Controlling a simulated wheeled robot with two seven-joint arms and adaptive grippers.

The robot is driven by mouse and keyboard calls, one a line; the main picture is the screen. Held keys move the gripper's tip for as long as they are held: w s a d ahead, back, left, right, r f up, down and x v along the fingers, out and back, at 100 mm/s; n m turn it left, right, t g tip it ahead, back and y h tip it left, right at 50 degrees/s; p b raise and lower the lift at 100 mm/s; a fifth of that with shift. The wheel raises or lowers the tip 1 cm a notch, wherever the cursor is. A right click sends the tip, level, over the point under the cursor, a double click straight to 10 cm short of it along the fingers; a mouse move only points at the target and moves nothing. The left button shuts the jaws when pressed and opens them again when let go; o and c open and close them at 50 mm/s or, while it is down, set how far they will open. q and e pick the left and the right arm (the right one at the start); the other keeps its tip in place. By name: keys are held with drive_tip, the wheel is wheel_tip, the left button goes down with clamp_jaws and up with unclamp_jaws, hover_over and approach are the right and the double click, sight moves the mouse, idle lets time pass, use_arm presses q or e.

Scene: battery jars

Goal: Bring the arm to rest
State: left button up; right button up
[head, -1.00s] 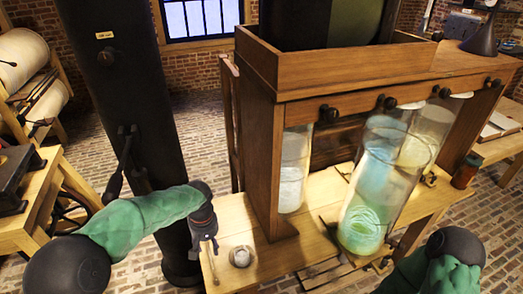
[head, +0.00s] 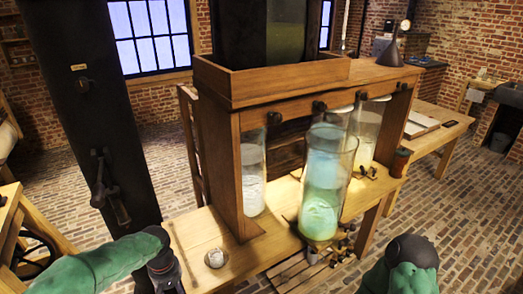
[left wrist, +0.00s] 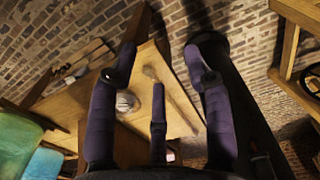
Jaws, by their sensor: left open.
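My left gripper (head: 167,280) is at the near left end of the wooden bench (head: 190,232), cut by the bottom edge of the head view. In the left wrist view my left gripper (left wrist: 162,75) has its purple fingers spread, with nothing between them. A small round whitish object (head: 215,258) sits on the bench just right of that gripper, apart from it; it also shows in the left wrist view (left wrist: 127,102). My right arm (head: 405,265) shows only a green link and a dark joint at the bottom right; its gripper is out of view.
Glass jars stand on the bench under a wooden frame (head: 225,150): a large one (head: 322,190) with blue-green contents and paler ones (head: 253,185). A dark column (head: 100,130) rises left of the bench. Brick floor (head: 460,215) is open at the right.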

use_arm(q)
drive_tip(key=s+d+f+m+h, duration=0.3)
drive_tip(key=d+f, duration=0.8)
drive_tip(key=f, duration=0.4)
drive_tip(key=s+d+f, duration=0.5)
drive_tip(key=s+f, duration=0.4)
drive_tip(key=s, duration=0.2)
drive_tip(key=shift+s+f+m+h, duration=0.25)
drive_tip(key=shift+s+m+h, duration=0.15)
drive_tip(key=shift+d, duration=0.1)
